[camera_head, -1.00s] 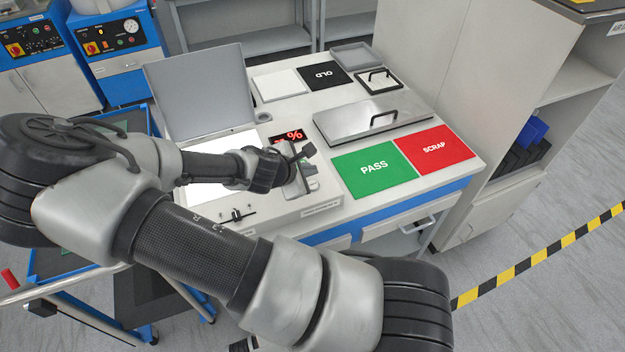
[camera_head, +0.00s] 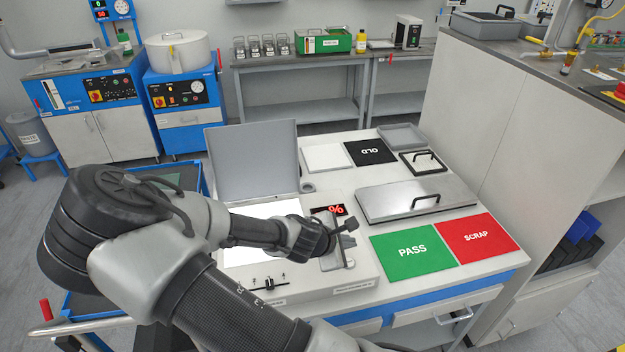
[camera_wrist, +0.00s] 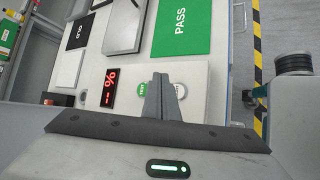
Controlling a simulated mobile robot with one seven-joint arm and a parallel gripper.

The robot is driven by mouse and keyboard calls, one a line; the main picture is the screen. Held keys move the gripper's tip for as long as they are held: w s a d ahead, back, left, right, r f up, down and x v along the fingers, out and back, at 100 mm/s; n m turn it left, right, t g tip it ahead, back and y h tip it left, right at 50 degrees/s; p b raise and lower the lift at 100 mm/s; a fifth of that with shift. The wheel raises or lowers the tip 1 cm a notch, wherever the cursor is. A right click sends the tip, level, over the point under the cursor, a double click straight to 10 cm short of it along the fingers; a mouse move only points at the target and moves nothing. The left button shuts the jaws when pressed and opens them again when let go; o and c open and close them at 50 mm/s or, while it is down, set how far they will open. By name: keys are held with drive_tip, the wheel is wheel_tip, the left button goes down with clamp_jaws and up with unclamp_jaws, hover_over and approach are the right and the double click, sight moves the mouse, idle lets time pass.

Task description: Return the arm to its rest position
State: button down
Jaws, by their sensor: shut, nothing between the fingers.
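My gripper (camera_head: 331,255) is above the front part of the sorter machine on the white workbench, just below the red "%" display (camera_head: 328,211). In the wrist view my gripper (camera_wrist: 157,82) has its two grey fingers together, with nothing between them. Below the fingers are a green button (camera_wrist: 147,100) and a light round button, partly covered by the fingers. My arm is bent and reaches in from the left and bottom of the head view.
The bench holds a green PASS mat (camera_head: 412,250), a red SCRAP mat (camera_head: 477,238), a metal lidded plate (camera_head: 415,197), a black OLD mat (camera_head: 370,152) and a raised grey lid (camera_head: 252,160). A tall cabinet (camera_head: 500,125) stands at right. Floor shows at left.

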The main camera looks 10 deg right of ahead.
drive_tip(key=s+a+r+m+g+y, duration=0.3)
drive_tip(key=s+a+r+m+y, duration=0.35)
drive_tip(key=a+r+m, duration=0.2)
drive_tip(key=s+r+m+t, duration=0.1)
drive_tip(key=s+r+m, duration=0.2)
drive_tip(key=s+r, duration=0.4)
drive_tip(key=s+r+m+t+y, duration=0.1)
drive_tip(key=s+r+m, duration=0.3)
drive_tip(key=r, duration=1.1)
drive_tip(key=s+t, duration=0.1)
drive_tip(key=s, duration=0.1)
drive_tip(key=shift+s+r, duration=0.35)
drive_tip(key=shift+s, duration=0.05)
drive_tip(key=shift+m, duration=0.25)
drive_tip(key=shift+a, duration=0.15)
